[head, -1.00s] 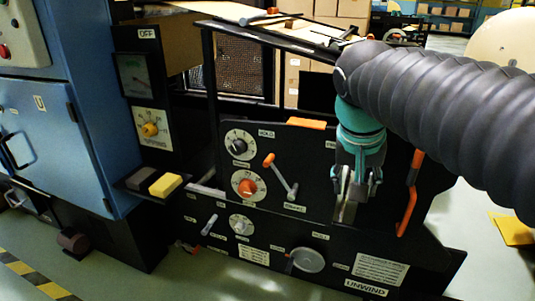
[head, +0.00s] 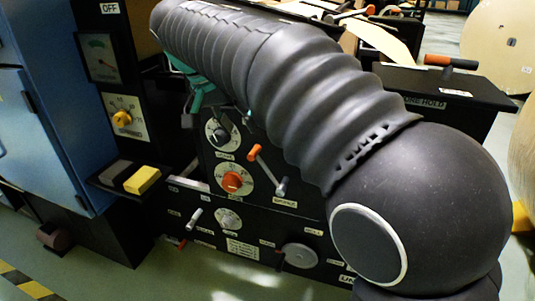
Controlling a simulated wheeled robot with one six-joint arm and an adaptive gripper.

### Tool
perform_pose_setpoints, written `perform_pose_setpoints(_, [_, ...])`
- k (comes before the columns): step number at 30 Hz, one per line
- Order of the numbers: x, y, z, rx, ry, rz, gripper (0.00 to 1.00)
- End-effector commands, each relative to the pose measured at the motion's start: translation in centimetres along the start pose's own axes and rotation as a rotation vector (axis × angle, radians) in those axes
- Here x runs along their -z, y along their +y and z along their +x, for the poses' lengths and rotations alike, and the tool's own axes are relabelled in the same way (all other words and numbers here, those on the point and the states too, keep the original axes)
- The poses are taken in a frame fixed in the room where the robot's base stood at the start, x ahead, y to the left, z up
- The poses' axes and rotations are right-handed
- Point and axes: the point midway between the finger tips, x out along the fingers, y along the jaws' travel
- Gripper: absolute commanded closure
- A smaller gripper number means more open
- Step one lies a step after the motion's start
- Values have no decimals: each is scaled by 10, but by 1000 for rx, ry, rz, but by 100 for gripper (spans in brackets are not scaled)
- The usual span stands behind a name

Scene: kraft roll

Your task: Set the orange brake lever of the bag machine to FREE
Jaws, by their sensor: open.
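A lever with an orange tip (head: 254,152) and a grey pivot end (head: 281,187) sits on the black front panel, tilted up to the left. Small labels near it are too small to read surely. A second orange-handled lever (head: 440,60) lies on the black top at the right, by a partly hidden label ending in "HOLD" (head: 424,102). I cannot tell which is the brake lever. My gripper (head: 190,110) is at the upper left of the panel, above and left of the first lever and apart from it. My arm hides much of it.
Dials, an orange knob (head: 233,181) and a small grey-handled lever (head: 194,217) crowd the panel. A yellow block (head: 142,180) sits on a ledge left of it. A blue cabinet (head: 45,130) stands at the left. My arm covers the panel's right part.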

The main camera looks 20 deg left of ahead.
Motion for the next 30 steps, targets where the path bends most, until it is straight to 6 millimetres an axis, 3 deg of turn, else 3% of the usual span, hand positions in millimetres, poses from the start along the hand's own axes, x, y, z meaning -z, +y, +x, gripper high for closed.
perform_pose_setpoints(9, [0,2,64,-3,-3,3,52])
perform_pose_setpoints(15, [1,3,92,-2,-2,4,52])
perform_pose_setpoints(21, [1,2,105,0,0,3,52])
perform_pose_setpoints(30, [1,2,107,-1,-1,2,52])
